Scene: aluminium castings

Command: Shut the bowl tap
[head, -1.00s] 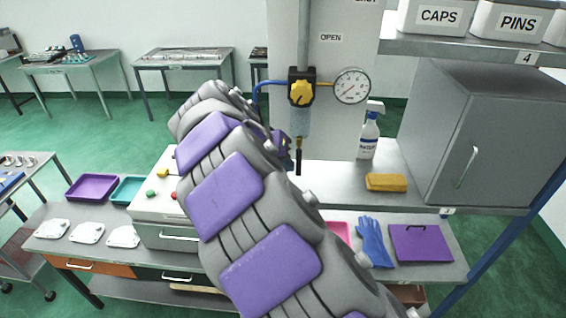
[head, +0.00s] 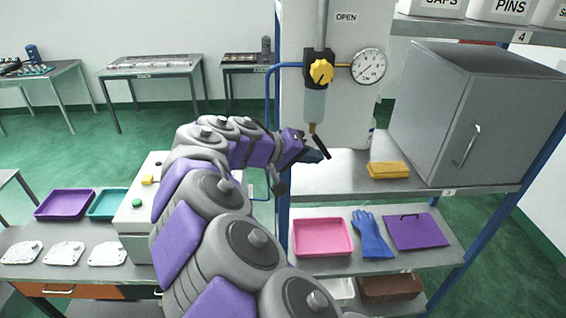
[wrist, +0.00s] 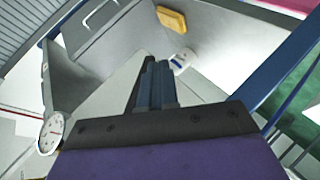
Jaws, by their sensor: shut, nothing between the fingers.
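The bowl tap (head: 320,147) is a small black lever under the brass outlet of the clear filter bowl (head: 314,106). In the head view it slants down to the right. My gripper (head: 314,156) is beside the lever, just to its left and close to its lower half; I cannot tell whether they touch. In the wrist view my gripper (wrist: 157,68) shows two dark blue fingers closed together with nothing between them. The tap is not visible in the wrist view.
Above the bowl are a yellow knob (head: 321,72) and a pressure gauge (head: 368,66). A blue hose (head: 271,100) runs down to the left. A grey cabinet (head: 470,110) and a yellow sponge (head: 388,170) stand on the shelf at right. A pink tray (head: 322,238) lies below.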

